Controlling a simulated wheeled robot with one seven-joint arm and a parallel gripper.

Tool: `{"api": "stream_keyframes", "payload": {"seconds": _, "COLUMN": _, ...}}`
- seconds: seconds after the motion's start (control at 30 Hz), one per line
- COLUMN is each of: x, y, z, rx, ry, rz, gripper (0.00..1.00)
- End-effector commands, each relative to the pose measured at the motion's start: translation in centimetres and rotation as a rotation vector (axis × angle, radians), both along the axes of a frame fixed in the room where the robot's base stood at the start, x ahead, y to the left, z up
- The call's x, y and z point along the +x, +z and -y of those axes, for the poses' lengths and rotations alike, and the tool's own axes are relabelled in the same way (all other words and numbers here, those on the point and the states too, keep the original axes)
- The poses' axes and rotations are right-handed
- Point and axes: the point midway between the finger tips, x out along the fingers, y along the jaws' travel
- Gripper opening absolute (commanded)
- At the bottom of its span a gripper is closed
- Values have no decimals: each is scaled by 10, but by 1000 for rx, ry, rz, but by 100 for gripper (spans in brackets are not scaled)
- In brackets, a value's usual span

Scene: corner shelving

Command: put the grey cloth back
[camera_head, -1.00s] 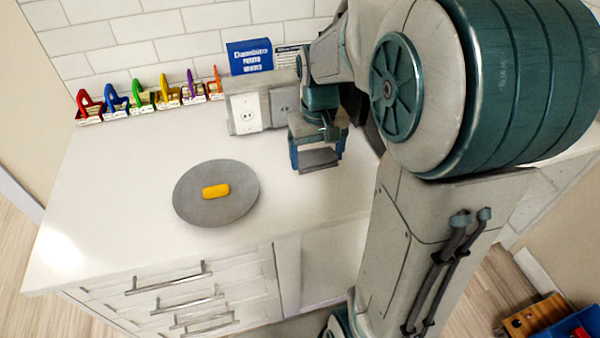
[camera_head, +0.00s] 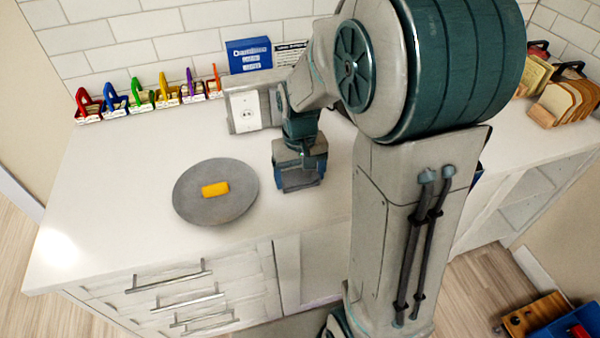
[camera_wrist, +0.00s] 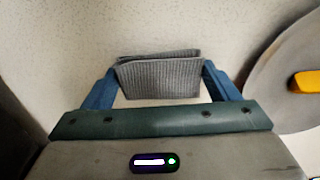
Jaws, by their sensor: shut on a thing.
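The grey cloth (camera_wrist: 160,75) is a folded, ribbed piece held between the two blue fingers of my gripper (camera_wrist: 160,82) in the wrist view. My gripper is shut on it. I cannot tell whether the cloth touches the counter.
A round grey plate (camera_head: 190,205) with a yellow block (camera_head: 215,189) lies on the white counter (camera_head: 110,220). Several coloured clips (camera_head: 145,97) line the wall. An outlet box (camera_head: 245,113) and a blue box (camera_head: 249,54) stand behind my gripper. Wooden racks (camera_head: 565,100) stand at right.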

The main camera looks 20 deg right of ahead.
Motion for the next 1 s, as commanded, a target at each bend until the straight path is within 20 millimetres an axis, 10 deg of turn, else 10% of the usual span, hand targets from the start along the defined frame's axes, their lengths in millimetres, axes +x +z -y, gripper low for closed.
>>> {"api": "stream_keyframes", "payload": {"seconds": 0.1, "x": 0, "y": -1, "z": 0, "rx": 0, "ry": 0, "rz": 0, "gripper": 100}}
{"api": "stream_keyframes", "payload": {"seconds": 0.47, "x": 0, "y": 8, "z": 0, "rx": 0, "ry": 0, "rz": 2, "gripper": 100}}
{"api": "stream_keyframes", "payload": {"seconds": 1.0, "x": 0, "y": 110, "z": 0, "rx": 0, "ry": 0, "rz": 1, "gripper": 100}}
